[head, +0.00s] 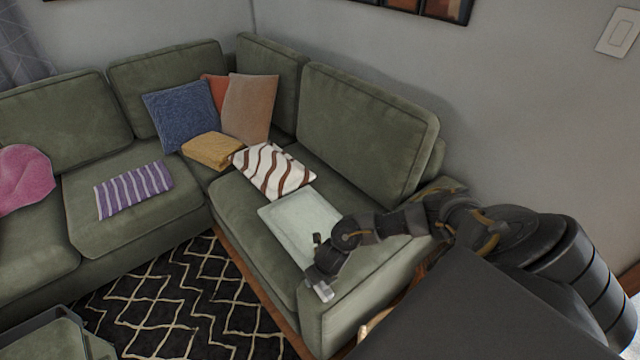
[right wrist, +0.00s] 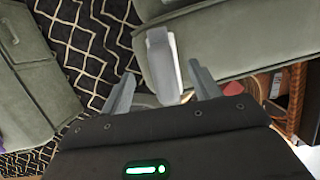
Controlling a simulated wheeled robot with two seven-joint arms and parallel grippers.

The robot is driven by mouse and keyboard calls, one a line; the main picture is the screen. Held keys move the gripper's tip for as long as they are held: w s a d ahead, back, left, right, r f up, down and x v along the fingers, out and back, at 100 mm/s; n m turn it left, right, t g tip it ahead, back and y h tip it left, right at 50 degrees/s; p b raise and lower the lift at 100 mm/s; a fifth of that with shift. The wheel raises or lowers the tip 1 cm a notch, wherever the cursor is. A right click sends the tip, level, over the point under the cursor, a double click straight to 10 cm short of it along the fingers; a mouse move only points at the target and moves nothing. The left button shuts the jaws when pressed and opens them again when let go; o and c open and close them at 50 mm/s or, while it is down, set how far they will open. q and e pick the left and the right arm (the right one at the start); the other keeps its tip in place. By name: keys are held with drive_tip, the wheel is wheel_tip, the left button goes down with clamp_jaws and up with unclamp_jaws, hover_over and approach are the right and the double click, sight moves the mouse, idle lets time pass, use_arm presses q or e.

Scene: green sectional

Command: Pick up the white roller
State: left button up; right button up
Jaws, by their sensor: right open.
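My right gripper (head: 318,284) reaches in from the right in the head view, over the front edge of the sofa's right seat. In the right wrist view its two fingers (right wrist: 161,70) are spread apart. A long grey-and-white object (right wrist: 163,62) shows between and beyond the fingertips, by the sofa edge. I cannot tell whether it is the white roller or whether the fingers touch it. A pale patch shows at the gripper's tip in the head view, too small to make out. No other white roller is plainly visible. My left gripper is not in view.
A basket of items (right wrist: 272,85) stands at right in the wrist view.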

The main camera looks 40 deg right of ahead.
sight(325, 293)
drive_tip(key=shift+s+d+f, duration=0.1)
drive_tip(key=shift+f, duration=0.3)
drive_tip(key=x, duration=0.4)
drive_tip(key=shift+s+d+f+p, duration=0.15)
drive_tip(key=shift+f+p, duration=0.1)
drive_tip(key=shift+p, duration=0.15)
drive_tip(key=c, duration=1.1)
